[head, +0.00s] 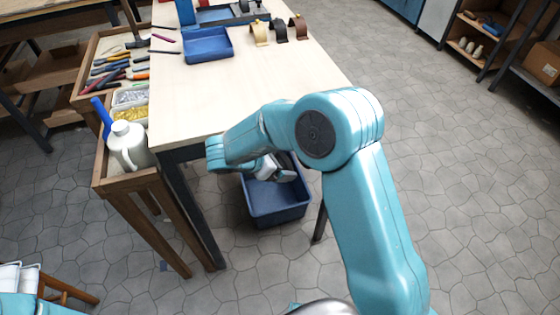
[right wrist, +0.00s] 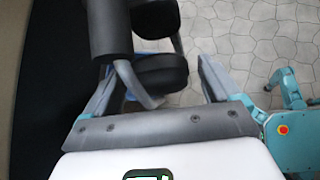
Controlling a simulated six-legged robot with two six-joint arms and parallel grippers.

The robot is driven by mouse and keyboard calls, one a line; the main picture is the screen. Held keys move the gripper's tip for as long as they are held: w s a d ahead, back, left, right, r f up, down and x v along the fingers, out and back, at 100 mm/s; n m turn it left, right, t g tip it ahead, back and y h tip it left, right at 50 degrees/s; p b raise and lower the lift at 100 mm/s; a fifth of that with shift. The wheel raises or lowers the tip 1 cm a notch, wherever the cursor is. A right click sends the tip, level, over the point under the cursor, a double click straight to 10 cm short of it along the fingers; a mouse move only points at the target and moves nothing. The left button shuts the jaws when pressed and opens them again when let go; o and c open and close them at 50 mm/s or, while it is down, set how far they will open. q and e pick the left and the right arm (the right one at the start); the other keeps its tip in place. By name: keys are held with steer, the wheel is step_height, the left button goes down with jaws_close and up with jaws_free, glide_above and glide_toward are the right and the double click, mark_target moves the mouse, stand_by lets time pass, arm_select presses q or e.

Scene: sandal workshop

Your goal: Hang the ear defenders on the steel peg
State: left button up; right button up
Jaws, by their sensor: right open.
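The ear defenders (right wrist: 162,76), with black cups and a grey arm, show in the right wrist view between and beyond the fingers of my right gripper (right wrist: 155,85). The gripper is open, with its fingers apart on either side of them. I cannot tell whether either finger touches them. In the head view my right gripper (head: 266,168) is just off the near edge of the workbench (head: 240,95), mostly behind my own arm. I cannot make out the steel peg in either view. My left gripper is out of view.
A blue crate (head: 276,215) stands on the floor below the bench's near end. A wooden side rack (head: 125,183) with tools and a white bottle (head: 128,146) is left of the bench. A blue tray (head: 207,46) sits on the bench. The floor to the right is clear.

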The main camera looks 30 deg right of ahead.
steer(key=v, duration=1.6)
steer(key=shift+p, duration=0.35)
steer(key=shift+f, duration=0.25)
steer(key=s+a+f+m+y+p, duration=0.1)
steer(key=s+a+f+m+y, duration=0.1)
steer(key=s+f+m+y, duration=0.4)
steer(key=s+a+f+m+g+y+p, duration=0.1)
steer(key=s+f+m+y, duration=0.5)
steer(key=s+f+m, duration=0.8)
step_height(320, 180, down, 8)
steer(key=shift+s+a+r+y+p, duration=0.15)
steer(key=shift+s+a+y+p, duration=0.1)
steer(key=shift+a+y+p, duration=0.15)
